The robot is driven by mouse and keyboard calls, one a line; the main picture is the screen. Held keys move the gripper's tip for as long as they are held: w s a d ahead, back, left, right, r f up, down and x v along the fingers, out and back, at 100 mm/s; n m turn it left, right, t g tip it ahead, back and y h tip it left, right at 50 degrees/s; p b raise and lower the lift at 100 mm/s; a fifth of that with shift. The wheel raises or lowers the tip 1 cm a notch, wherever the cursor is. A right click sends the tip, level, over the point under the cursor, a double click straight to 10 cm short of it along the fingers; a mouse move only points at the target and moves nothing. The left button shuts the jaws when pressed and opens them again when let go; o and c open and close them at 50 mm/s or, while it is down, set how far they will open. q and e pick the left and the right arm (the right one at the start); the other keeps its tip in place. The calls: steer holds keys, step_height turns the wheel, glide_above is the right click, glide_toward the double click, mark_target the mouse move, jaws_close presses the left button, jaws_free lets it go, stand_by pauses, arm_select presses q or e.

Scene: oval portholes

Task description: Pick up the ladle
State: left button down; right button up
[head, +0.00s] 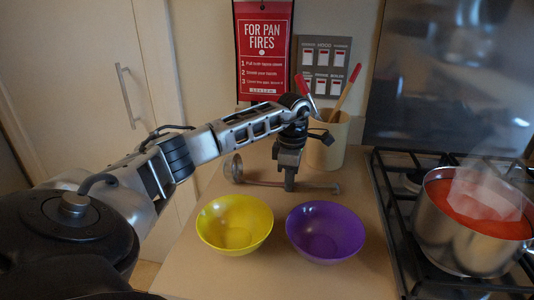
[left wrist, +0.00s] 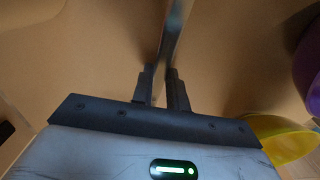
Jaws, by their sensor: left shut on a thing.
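The ladle (head: 262,183) shows in the head view as a thin bar behind the two bowls, with a rounded end at the left and a small end at the right. My left gripper (head: 289,187) points down and is shut on the ladle's handle about midway along. In the left wrist view, the handle (left wrist: 174,35) runs up from between the fingertips (left wrist: 163,75). I cannot tell whether the ladle touches the counter. My right gripper is not in view.
A yellow bowl (head: 234,223) and a purple bowl (head: 325,232) stand in front of the ladle. A utensil crock (head: 328,152) stands behind my left gripper. At the right, a steaming pot (head: 462,245) of red liquid sits on the gas hob (head: 392,190).

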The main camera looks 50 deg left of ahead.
arm_select(q)
steer(key=shift+r, duration=0.1)
steer(key=shift+r, duration=0.55)
steer(key=s+d+r+b, duration=0.1)
steer(key=s+d+r, duration=0.1)
steer(key=d+r, duration=0.9)
steer(key=shift+d+r+b, duration=0.3)
steer(key=shift+d+r, duration=0.05)
steer(key=shift+d, duration=1.15)
